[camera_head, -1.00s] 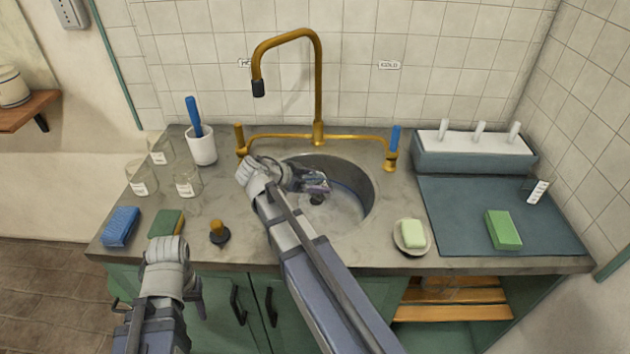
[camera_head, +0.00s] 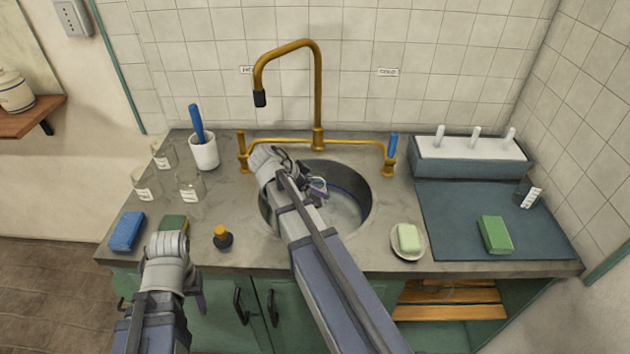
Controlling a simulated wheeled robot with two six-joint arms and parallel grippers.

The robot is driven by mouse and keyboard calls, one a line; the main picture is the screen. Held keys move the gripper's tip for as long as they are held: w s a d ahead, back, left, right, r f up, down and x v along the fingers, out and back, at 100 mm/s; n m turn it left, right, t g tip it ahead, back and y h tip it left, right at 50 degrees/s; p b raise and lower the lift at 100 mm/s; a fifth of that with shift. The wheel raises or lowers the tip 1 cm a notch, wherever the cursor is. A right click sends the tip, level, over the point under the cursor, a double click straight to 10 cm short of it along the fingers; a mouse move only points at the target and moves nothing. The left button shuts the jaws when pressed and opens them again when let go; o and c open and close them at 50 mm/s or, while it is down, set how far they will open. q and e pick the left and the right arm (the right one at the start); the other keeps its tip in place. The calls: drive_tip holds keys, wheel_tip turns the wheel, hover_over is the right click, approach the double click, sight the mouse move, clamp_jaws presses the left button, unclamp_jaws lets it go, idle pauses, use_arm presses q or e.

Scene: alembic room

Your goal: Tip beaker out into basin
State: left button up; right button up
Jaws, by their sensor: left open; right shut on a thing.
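The round metal basin (camera_head: 352,226) is sunk into the counter. My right arm reaches over its front left part. My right gripper (camera_head: 317,188) is over the basin, shut on a small clear thing that appears to be the beaker; the wrist and fingers hide most of it, and I cannot tell its tilt or contents. Several other clear glass beakers with white labels stand upright on the left of the counter (camera_head: 191,186), and one stands at the right (camera_head: 528,193). My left gripper (camera_head: 198,292) is open and empty at the counter's front edge, left of the basin.
A brass tap (camera_head: 318,95) arches behind the basin. A white cup with a blue-handled brush (camera_head: 204,152), blue sponge (camera_head: 127,231), green sponge (camera_head: 173,222) and dark stopper (camera_head: 222,238) are left. A soap dish (camera_head: 408,252), blue mat (camera_head: 455,225), green block (camera_head: 495,235) and peg rack (camera_head: 470,158) are right.

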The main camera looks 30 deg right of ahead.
drive_tip(key=shift+d+r+y+p, duration=0.1)
drive_tip(key=shift+r+y+p, duration=0.15)
drive_tip(key=shift+y+p, duration=0.55)
drive_tip(key=shift+f+g+y+p, duration=0.1)
drive_tip(key=shift+g+y+p, duration=0.2)
drive_tip(key=shift+p, duration=0.05)
drive_tip(key=shift+w+d+r+p, duration=0.25)
drive_tip(key=shift+w+r+p, duration=0.15)
drive_tip(key=shift+r+p, duration=0.35)
drive_tip(key=shift+w+d+r+p, duration=0.25)
drive_tip(key=shift+w+r+p, duration=0.15)
drive_tip(key=shift+r+p, duration=0.4)
drive_tip(key=shift+w+d+r+p, duration=0.25)
drive_tip(key=shift+w+r+p, duration=0.15)
drive_tip(key=shift+r+p, duration=0.35)
drive_tip(key=shift+f, duration=0.1)
